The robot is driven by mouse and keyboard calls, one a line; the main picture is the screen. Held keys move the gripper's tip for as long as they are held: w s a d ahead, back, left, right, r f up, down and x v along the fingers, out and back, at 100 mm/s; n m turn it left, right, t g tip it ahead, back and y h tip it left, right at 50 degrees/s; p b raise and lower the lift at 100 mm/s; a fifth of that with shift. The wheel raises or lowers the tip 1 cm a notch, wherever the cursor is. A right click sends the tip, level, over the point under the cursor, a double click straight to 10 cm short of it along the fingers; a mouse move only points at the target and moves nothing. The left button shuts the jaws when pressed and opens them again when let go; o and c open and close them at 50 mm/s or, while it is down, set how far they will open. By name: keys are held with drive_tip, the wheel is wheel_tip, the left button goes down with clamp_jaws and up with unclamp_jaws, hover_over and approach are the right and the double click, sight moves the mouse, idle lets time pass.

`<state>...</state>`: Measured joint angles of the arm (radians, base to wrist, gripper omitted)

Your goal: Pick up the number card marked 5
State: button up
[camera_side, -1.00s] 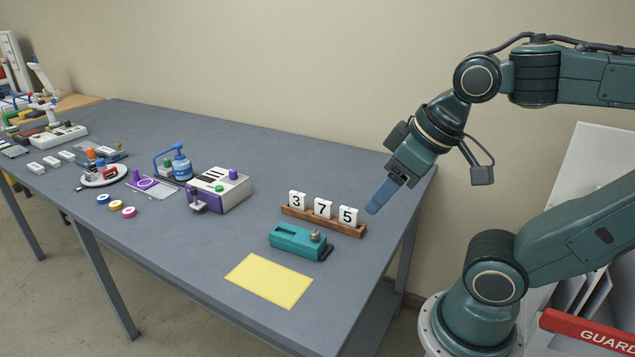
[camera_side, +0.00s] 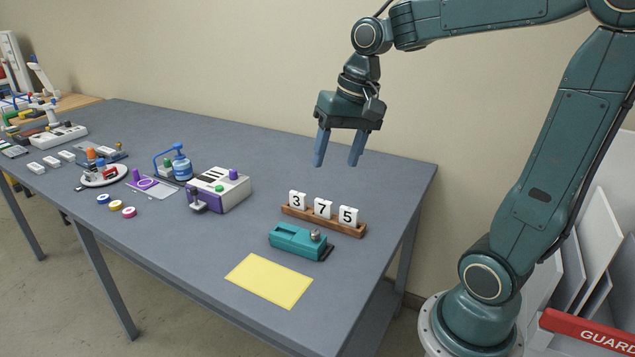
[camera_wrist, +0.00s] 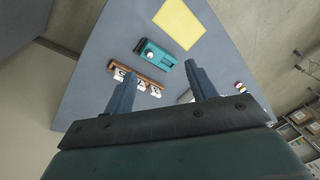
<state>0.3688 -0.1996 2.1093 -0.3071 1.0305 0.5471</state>
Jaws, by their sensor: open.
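The number card marked 5 (camera_side: 348,216) is a white upright card at the right end of a small wooden rack (camera_side: 296,213) on the grey table. In the wrist view the rack (camera_wrist: 157,83) lies beyond the left finger, which partly hides the cards; the leftmost card (camera_wrist: 119,74) looks to be the 5.
A teal device (camera_side: 297,242) and a yellow sheet (camera_side: 270,280) lie in front of the rack. A white and purple machine (camera_side: 219,190) stands to the left, with colored rings (camera_side: 116,206) beyond it. The table behind the rack is clear.

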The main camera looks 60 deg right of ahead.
drive_tip(key=w+d+f+m+g+y, duration=0.1)
drive_tip(key=w+d+f+m, duration=0.15)
drive_tip(key=d, duration=0.25)
drive_tip(key=w+d+f+m+g, duration=0.1)
drive_tip(key=w+d+f+m, duration=0.15)
drive_tip(key=d, duration=0.35)
drive_tip(key=m+y, duration=0.2)
drive_tip(key=m, duration=0.4)
approach(349, 214)
wheel_tip(349, 214, up, 3)
drive_tip(key=d, duration=0.2)
drive_tip(key=shift+w+d+g+y, duration=0.2)
drive_tip(key=shift+w+g+y, duration=0.1)
drive_tip(key=shift+w, duration=0.05)
drive_tip(key=shift+f, duration=0.15)
drive_tip(key=shift+x, duration=4.2)
drive_tip(key=shift+x, duration=2.6)
drive_tip(key=shift+w+d, duration=0.1)
drive_tip(key=c, duration=0.7)
